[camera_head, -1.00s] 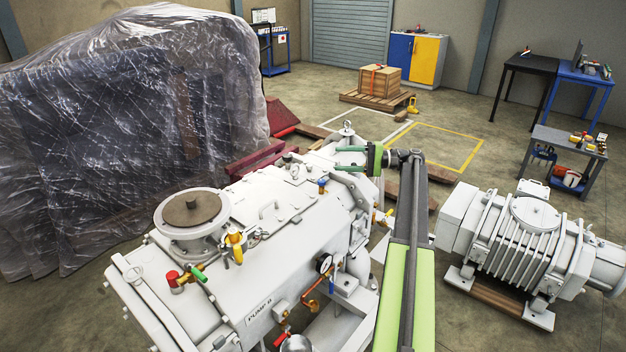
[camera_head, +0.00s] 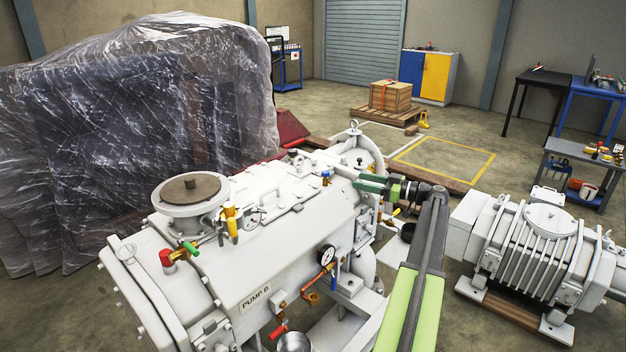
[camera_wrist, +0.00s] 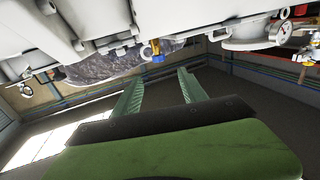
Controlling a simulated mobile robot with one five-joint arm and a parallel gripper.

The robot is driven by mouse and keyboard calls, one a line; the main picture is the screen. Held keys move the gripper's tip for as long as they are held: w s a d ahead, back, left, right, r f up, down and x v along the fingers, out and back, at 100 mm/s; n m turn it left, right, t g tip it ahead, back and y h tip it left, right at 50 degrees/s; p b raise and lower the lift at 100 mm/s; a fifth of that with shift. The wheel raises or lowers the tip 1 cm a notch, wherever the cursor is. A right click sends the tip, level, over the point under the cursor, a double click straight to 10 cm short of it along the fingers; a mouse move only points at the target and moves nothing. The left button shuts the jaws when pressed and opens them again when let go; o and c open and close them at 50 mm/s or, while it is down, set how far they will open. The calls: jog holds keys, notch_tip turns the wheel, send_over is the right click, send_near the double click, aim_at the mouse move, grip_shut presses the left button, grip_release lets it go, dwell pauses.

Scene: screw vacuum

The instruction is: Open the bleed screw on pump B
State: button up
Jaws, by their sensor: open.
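Pump B (camera_head: 250,262), a large white machine with a "PUMP B" label, fills the lower left of the head view. It has a round flange on top, red, yellow and green valve handles, and gauges. My gripper (camera_head: 368,185) is open and empty beside the pump's far right end. In the wrist view my gripper's two green fingers (camera_wrist: 157,78) are spread apart with nothing between them. A small yellow-and-blue fitting (camera_wrist: 156,50) shows beyond the fingertips, against the pump body (camera_wrist: 95,20). I cannot tell which part is the bleed screw.
A second white ribbed machine (camera_head: 535,245) sits on wooden beams at the right. A plastic-wrapped bulk (camera_head: 130,130) stands at the left. Pipes and a gauge (camera_head: 326,254) stick out from the pump's near side. Open floor lies behind, with a crate (camera_head: 390,96) on a pallet.

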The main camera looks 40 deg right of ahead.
aim_at(325, 174)
jog(key=x, duration=1.7)
jog(key=shift+w, duration=0.15)
jog(key=shift+d, duration=0.1)
grip_shut()
